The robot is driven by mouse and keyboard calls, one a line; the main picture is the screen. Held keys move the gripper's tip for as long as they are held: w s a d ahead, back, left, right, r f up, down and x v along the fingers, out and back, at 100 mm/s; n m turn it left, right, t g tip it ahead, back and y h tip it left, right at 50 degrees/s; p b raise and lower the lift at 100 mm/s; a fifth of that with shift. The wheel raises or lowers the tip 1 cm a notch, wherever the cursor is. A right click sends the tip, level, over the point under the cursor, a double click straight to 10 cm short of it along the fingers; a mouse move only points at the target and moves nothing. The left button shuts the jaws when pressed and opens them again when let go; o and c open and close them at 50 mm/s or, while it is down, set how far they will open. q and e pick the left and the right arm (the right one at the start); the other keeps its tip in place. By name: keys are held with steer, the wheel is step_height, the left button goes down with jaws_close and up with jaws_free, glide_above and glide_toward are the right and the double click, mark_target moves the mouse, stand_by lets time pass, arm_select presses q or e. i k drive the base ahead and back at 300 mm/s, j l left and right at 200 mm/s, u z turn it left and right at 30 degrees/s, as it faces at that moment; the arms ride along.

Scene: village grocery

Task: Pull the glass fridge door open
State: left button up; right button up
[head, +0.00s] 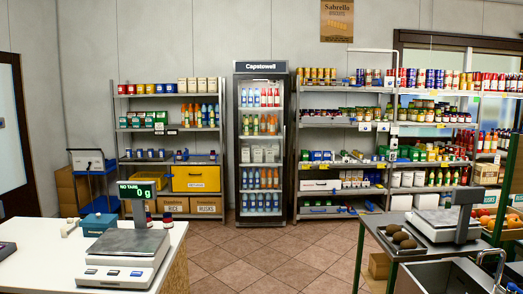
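The glass fridge (262,66) is a tall dark cabinet with a "Capstowell" sign, against the back wall in the middle of the head view. Its glass door (261,140) faces me and looks shut, flush with the dark frame. Bottles and cartons show on several lit shelves behind it. The fridge is well away from me, across the floor. I cannot make out the door handle at this size. Neither of my grippers is in view.
A tiled floor (255,265) leads clear to the fridge. A white counter (45,262) with a scale (128,254) stands front left. A table with another scale (440,225) and a sink (445,278) stand front right. Stocked shelves flank the fridge; cardboard boxes (208,206) sit at its left.

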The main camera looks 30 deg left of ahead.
mark_target(236, 77)
steer(key=i+j+u, duration=0.3)
steer(key=i, duration=0.3)
steer(key=i+u, duration=0.3)
steer(key=i, duration=0.3)
steer(key=i+u, duration=0.1)
steer(key=i, duration=3.55)
